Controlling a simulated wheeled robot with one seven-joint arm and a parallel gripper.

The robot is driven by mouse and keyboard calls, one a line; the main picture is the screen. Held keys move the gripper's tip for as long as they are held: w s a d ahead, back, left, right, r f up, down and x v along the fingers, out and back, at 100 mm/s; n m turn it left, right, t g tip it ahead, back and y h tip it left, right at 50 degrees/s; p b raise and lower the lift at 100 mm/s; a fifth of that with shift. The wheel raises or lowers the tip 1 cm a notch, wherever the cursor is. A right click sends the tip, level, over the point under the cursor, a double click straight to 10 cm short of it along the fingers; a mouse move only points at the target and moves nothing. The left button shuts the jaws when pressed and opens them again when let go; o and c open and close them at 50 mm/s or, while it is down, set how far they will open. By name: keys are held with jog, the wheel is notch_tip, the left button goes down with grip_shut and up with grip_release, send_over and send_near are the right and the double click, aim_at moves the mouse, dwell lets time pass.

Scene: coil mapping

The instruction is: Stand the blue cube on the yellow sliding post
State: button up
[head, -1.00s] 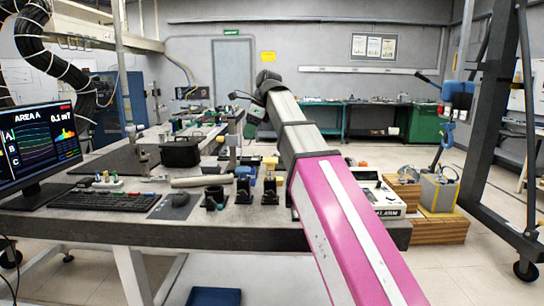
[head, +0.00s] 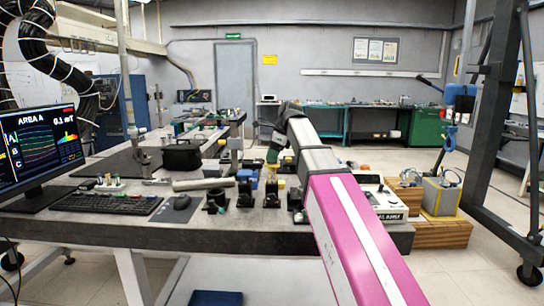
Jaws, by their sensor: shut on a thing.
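My gripper (head: 273,158) is at the far end of my arm, pointing down just above the yellow sliding post (head: 271,182). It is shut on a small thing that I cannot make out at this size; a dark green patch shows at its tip. The yellow post rises from a black base on the front part of the bench. A blue block-like piece (head: 246,175) tops a black mount just left of it. I cannot tell whether this piece is the blue cube or a blue post. Any gap between gripper and yellow post is too small to judge.
A white instrument box (head: 385,205) is right of my arm.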

jog(key=shift+f, duration=0.15)
jog(key=o, duration=0.9)
jog(key=shift+o, duration=0.2)
jog(key=v, duration=1.2)
